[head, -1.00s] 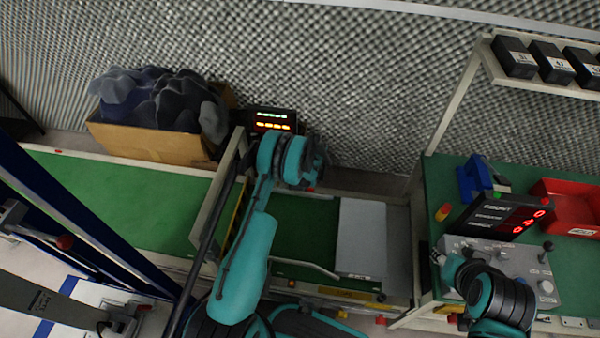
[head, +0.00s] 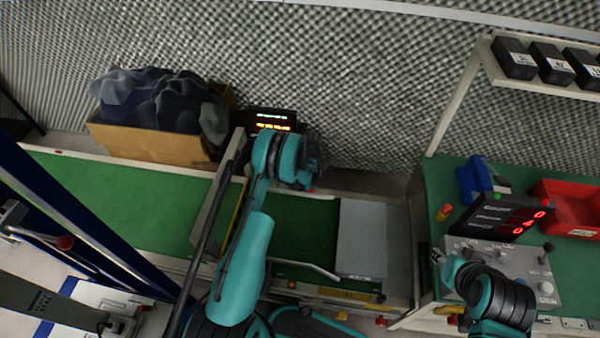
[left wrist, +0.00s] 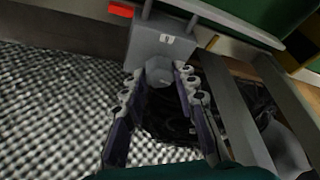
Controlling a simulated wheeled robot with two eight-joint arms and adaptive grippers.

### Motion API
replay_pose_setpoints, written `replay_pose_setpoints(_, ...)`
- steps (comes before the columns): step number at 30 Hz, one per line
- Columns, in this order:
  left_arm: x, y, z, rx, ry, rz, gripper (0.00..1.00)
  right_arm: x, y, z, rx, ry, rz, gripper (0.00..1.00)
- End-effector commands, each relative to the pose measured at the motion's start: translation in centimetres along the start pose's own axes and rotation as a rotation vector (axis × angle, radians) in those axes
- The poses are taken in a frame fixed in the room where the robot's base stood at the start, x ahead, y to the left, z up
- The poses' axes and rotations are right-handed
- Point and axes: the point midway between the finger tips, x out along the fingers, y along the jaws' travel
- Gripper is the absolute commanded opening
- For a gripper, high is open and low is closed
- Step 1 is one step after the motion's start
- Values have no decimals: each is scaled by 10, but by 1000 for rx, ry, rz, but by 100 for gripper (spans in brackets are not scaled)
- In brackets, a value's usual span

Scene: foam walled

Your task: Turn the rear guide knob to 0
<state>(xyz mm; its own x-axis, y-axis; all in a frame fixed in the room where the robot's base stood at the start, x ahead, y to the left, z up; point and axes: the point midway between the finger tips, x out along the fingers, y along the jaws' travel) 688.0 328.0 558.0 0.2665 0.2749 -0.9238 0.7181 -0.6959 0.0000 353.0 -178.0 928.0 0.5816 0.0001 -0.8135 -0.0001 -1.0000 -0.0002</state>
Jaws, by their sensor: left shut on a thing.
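The rear guide knob (left wrist: 160,72) is a grey faceted knob on a grey block (left wrist: 165,40) with a small white label, seen in the left wrist view. My left gripper (left wrist: 158,82) has a finger on each side of it and is shut on it. In the head view my left arm reaches the back of the conveyor, and its wrist hides the knob. A black readout (head: 272,120) with green and orange digits stands just behind; its digits are too small to read. My right gripper (head: 437,257) is beside the grey control panel; its fingers are unclear.
A grey plate (head: 361,238) lies right of the left arm. The right bench holds a red-digit display (head: 503,217), a control panel (head: 515,262) and a red bin (head: 568,205).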

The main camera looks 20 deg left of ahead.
Motion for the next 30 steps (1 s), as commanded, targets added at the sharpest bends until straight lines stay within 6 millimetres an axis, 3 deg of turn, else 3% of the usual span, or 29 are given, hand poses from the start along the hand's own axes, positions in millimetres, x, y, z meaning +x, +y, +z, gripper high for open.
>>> replay_pose_setpoints(18,0,-4,-1,481,0,200,0,0,0,0,0,0,0,40)
replay_pose_setpoints(30,1,-4,-1,621,-1,258,0,0,0,0,0,0,0,40)
